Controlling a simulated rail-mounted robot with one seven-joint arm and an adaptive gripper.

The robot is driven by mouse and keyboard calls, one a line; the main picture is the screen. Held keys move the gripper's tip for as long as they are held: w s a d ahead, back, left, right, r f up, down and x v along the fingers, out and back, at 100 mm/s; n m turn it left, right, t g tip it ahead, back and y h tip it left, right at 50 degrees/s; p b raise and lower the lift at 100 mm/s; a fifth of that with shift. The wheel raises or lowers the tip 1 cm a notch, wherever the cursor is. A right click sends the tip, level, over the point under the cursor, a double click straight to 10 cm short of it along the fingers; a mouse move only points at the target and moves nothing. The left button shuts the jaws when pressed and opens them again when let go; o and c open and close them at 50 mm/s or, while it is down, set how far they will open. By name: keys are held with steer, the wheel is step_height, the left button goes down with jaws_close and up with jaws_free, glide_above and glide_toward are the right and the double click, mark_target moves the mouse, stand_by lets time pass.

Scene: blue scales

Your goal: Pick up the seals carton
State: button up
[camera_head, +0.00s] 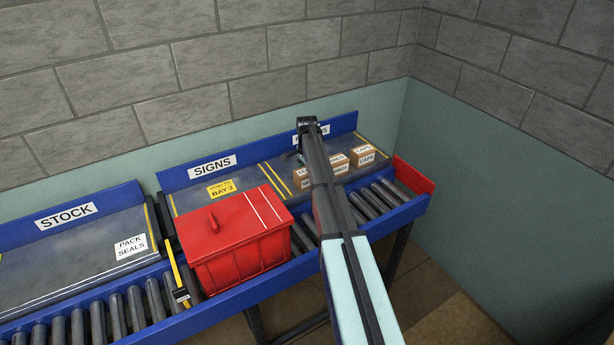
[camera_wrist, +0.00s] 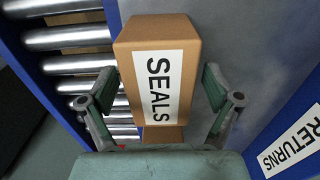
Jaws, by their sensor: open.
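The seals carton (camera_wrist: 125,70) is a brown box with a white label reading SEALS, in the middle of the wrist view. My gripper (camera_wrist: 158,84) is open, with one finger on each side of the carton in that view. I cannot tell whether either finger touches it. In the head view, my arm reaches over the right-hand bay and hides part of the cartons there. A brown carton (camera_head: 301,183) shows just left of the arm, but I cannot read its label.
Other brown cartons (camera_head: 362,155) stand right of the arm, one labelled CAPS. A red lidded bin (camera_head: 235,255) stands in front of the SIGNS bay. Rollers (camera_head: 375,202) run along the front, with a red end stop (camera_head: 414,175). The blue RETURNS backboard (camera_wrist: 285,125) is close at right.

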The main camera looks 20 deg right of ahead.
steer(key=c, duration=1.5)
